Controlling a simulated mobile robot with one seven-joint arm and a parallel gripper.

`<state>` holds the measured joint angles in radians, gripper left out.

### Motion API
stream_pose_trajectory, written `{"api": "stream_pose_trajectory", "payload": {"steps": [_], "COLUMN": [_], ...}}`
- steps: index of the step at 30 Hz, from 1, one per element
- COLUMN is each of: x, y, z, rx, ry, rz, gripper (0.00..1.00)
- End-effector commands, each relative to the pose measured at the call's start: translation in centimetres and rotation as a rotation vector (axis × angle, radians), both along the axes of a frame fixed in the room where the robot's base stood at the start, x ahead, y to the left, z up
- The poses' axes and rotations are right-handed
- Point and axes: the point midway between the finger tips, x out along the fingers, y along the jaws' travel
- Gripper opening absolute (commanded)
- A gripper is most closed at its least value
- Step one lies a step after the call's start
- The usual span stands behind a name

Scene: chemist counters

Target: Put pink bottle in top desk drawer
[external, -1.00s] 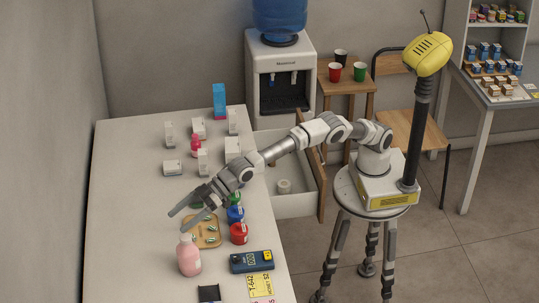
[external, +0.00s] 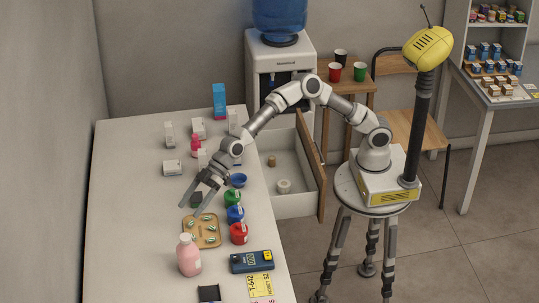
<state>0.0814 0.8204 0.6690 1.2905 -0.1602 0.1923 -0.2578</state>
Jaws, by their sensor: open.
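The pink bottle (external: 189,257) with a white cap stands upright near the front of the white desk (external: 120,230). My gripper (external: 183,209) is open and empty, above the far edge of the small wooden tray and beyond the bottle, apart from it. The top desk drawer (external: 291,205) is pulled open on the desk's right side. A small white round item (external: 284,186) and a small brown item (external: 272,161) lie inside it.
A wooden tray (external: 214,242) with small items, a red jar (external: 239,233), a blue jar (external: 235,214) and a green jar (external: 232,197) stand near the bottle. A dark blue meter (external: 251,262) lies to its right. White boxes (external: 172,167) stand farther back. The desk's left side is clear.

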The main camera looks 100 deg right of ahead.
Motion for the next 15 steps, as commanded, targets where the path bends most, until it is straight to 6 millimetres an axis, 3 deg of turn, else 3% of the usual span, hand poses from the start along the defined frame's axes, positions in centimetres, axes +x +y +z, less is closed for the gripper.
{"api": "stream_pose_trajectory", "payload": {"steps": [12,14,15], "x": [-7.4,-8.1,-8.0], "y": [0.4,0.5,0.6], "z": [8.5,9.1,6.9], "rx": [0.031,0.031,0.032], "ry": [-0.18,-0.198,-0.187], "rz": [0.221,0.237,0.236], "gripper": [0.81,0.81,0.81]}}
